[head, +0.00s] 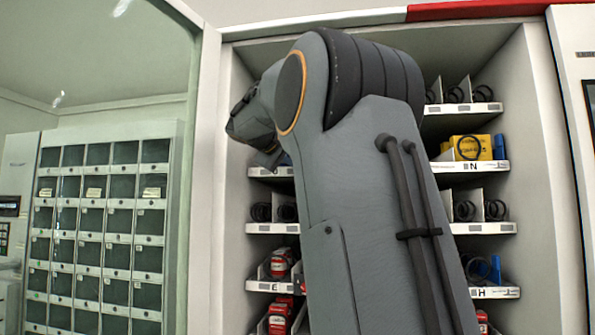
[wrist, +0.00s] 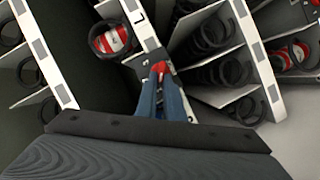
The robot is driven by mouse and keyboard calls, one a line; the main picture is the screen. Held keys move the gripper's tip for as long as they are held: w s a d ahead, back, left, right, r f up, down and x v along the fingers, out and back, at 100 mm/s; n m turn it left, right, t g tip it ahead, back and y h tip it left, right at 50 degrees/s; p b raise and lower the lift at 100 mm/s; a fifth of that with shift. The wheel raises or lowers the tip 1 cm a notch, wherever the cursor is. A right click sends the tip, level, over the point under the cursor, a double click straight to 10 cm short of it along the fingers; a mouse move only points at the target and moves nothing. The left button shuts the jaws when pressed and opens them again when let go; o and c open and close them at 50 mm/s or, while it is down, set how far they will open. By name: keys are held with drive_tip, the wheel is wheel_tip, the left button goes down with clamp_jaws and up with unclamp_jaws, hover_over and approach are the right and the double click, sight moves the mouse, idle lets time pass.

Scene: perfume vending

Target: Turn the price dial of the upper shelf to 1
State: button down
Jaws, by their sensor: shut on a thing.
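In the wrist view, my gripper (wrist: 160,84) has its two blue fingers closed around a small red dial (wrist: 159,67). The dial sits on the white front edge of a shelf (wrist: 134,22), which runs slanted through the picture. The fingers cover most of the dial, and I cannot read its number. In the head view, my own arm covers the middle of the vending cabinet, and the dial and fingertips cannot be made out there.
Wire coils (wrist: 229,70) fill the neighbouring slots between white dividers. A red-and-white item (wrist: 110,41) sits in a coil beside the dial. In the head view, a yellow box (head: 470,148) stands on a right-hand shelf, and a locker wall (head: 100,230) stands at left.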

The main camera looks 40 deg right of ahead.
drive_tip(key=shift+f+n+b, duration=0.2)
drive_tip(key=shift+n+b, duration=0.1)
drive_tip(key=shift+b, duration=0.05)
idle(0.3)
drive_tip(key=c, duration=1.9)
unclamp_jaws()
drive_tip(key=shift+d, duration=0.1)
drive_tip(key=shift+o, duration=0.2)
drive_tip(key=b+v, duration=0.2)
drive_tip(key=v, duration=0.6)
drive_tip(key=shift+w+f, duration=0.1)
drive_tip(key=shift+w, duration=0.05)
